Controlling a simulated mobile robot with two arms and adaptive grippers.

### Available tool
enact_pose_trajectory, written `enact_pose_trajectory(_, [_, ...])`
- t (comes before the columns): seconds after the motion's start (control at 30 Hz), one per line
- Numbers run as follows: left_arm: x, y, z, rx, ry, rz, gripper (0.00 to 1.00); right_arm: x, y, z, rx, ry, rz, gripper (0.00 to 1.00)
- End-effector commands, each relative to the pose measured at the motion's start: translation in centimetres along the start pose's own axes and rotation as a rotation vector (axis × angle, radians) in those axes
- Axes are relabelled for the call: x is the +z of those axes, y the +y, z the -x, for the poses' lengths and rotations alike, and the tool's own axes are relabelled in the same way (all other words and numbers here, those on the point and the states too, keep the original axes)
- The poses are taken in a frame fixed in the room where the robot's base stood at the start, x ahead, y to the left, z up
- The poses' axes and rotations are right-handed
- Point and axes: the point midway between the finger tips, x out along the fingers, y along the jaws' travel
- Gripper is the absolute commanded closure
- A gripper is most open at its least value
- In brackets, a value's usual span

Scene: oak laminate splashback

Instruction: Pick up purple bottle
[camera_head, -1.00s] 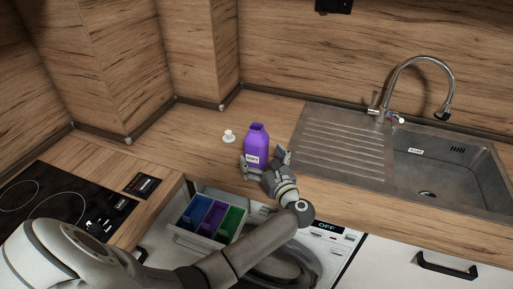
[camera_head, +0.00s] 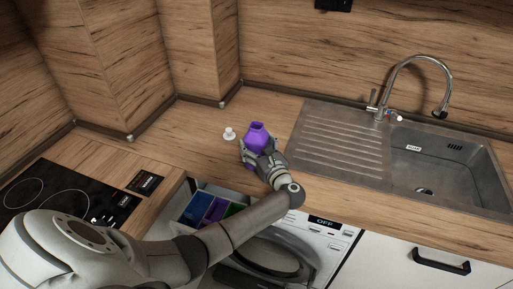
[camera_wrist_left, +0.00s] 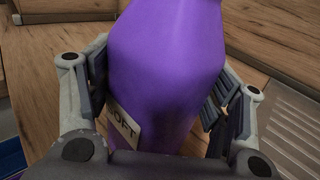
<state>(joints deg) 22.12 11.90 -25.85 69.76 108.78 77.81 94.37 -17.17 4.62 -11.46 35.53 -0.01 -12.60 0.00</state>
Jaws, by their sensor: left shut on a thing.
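The purple bottle (camera_head: 257,134) stands on the wooden counter, left of the sink's drainboard. Its top shows above my left gripper (camera_head: 262,157), which covers most of its lower part in the head view. In the left wrist view the bottle (camera_wrist_left: 168,65) fills the space between the two fingers of the left gripper (camera_wrist_left: 160,95), which is shut on it. A label ending in "OFT" shows on its lower left side there. I cannot tell whether its base touches the counter. My right gripper is not in view.
A small white cap (camera_head: 229,134) stands on the counter left of the bottle. The sink (camera_head: 440,165) with its tap lies to the right. An open detergent drawer (camera_head: 196,210) juts out below the counter edge. A black hob (camera_head: 60,200) is at left.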

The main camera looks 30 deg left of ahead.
Motion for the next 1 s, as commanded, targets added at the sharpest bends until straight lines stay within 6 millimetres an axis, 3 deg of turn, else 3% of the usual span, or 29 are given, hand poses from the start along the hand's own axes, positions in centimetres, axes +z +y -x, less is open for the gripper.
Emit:
enact_pose_trajectory(0.03, [0.0, 0.0, 0.0, 0.000, 0.000, 0.000, 0.48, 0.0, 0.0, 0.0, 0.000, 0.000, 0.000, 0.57])
enact_pose_trajectory(0.23, [0.2, -0.1, 0.0, 0.000, -0.004, 0.002, 0.72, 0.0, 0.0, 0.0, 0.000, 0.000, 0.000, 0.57])
enact_pose_trajectory(0.67, [0.6, -0.1, 0.0, -0.001, -0.003, 0.003, 0.72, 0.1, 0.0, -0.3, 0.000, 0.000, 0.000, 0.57])
enact_pose_trajectory(0.93, [3.2, 0.0, 0.1, -0.001, -0.002, 0.009, 0.72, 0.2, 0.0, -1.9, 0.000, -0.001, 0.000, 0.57])
enact_pose_trajectory(1.0, [4.3, 0.4, 1.0, -0.003, -0.002, 0.006, 0.72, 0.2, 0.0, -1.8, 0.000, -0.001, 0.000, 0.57])
